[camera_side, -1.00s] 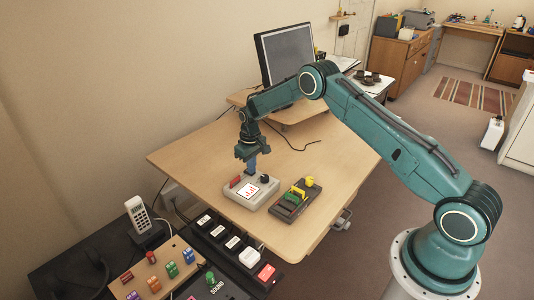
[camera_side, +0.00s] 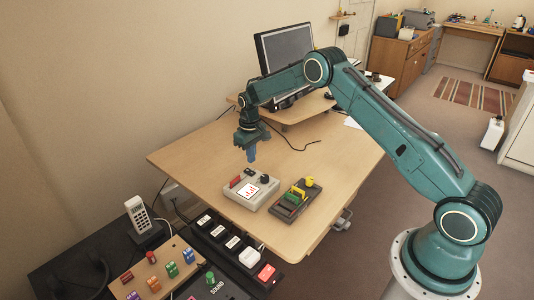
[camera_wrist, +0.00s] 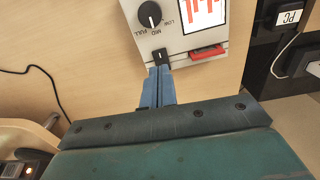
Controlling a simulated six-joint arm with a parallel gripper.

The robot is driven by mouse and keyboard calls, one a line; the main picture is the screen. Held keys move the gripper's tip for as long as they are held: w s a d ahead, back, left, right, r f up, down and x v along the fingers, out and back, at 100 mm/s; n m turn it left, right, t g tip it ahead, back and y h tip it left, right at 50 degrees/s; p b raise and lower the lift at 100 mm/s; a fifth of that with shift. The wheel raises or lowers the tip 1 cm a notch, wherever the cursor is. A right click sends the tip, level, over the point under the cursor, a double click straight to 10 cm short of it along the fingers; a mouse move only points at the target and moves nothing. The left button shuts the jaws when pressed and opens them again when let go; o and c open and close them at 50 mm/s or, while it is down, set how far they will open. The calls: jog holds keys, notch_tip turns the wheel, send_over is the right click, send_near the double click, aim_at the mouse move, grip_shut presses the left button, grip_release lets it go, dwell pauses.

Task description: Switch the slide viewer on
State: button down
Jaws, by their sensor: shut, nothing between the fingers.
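The slide viewer (camera_side: 249,190) is a grey box on the wooden desk, with a lit white screen showing red shapes. It also shows in the wrist view (camera_wrist: 187,40), with a black knob (camera_wrist: 150,15) marked LOW, MID, FULL, a small black switch (camera_wrist: 161,57) on its edge and a red part (camera_wrist: 208,50). My gripper (camera_side: 251,160) is shut and empty, pointing down above and behind the viewer's back edge. In the wrist view its blue fingertips (camera_wrist: 159,70) appear right by the switch and hide part of it. The switch's exact tilt is unclear.
A dark tray with green and yellow pieces (camera_side: 295,200) stands just right of the viewer. A monitor (camera_side: 287,50) stands on a raised shelf behind. Button panels (camera_side: 230,240) lie at the desk's front. The desk left of the viewer is clear.

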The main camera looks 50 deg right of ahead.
jog(key=shift+r, duration=1.05)
jog(key=r, duration=0.1)
notch_tip(320, 180, up, 15)
jog(key=t, duration=0.1)
send_over(252, 173)
jog(key=s+a, duration=0.4)
jog(key=s, duration=0.2)
jog(key=s+a+r+t, duration=0.2)
jog(key=s+a+r, duration=0.1)
jog(key=s+r, duration=0.65)
jog(key=s+a+r+t, duration=0.1)
jog(key=s+a, duration=0.1)
jog(key=s, duration=1.1)
jog(key=s+a+r+t, duration=0.1)
jog(key=s+a, duration=0.1)
jog(key=s, duration=1.1)
jog(key=shift+a+r+t, duration=0.15)
jog(key=shift+r+t, duration=0.05)
jog(key=shift+t, duration=0.1)
jog(key=shift+w, duration=0.1)
